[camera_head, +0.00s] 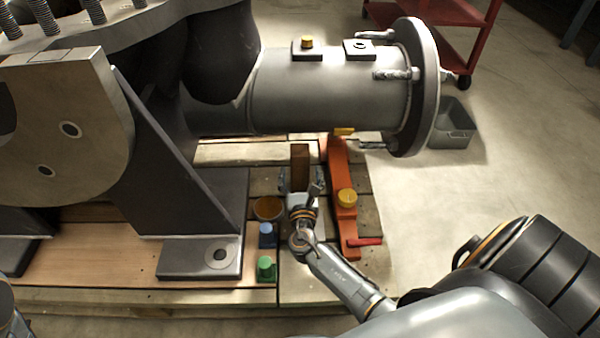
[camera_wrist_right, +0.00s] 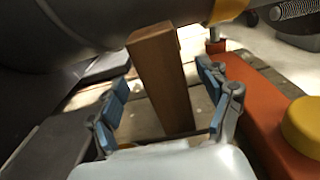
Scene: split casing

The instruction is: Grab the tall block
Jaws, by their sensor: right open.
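The tall block (camera_head: 300,162) is a brown wooden block standing upright on the wooden pallet, under the grey pipe. My right gripper (camera_head: 301,186) is open just in front of it. In the right wrist view the tall block (camera_wrist_right: 162,80) stands between and beyond the open blue-padded fingers (camera_wrist_right: 168,100), and no finger visibly touches it. Its top is near the underside of the pipe. My left gripper is not in view.
The grey casing pipe (camera_head: 320,90) hangs over the block. An orange bar (camera_head: 340,180) with a yellow knob (camera_head: 347,197) lies close on the right. A bowl (camera_head: 268,208), a blue piece (camera_head: 267,235) and a green piece (camera_head: 266,268) stand left of my gripper. A dark bracket (camera_head: 180,170) is farther left.

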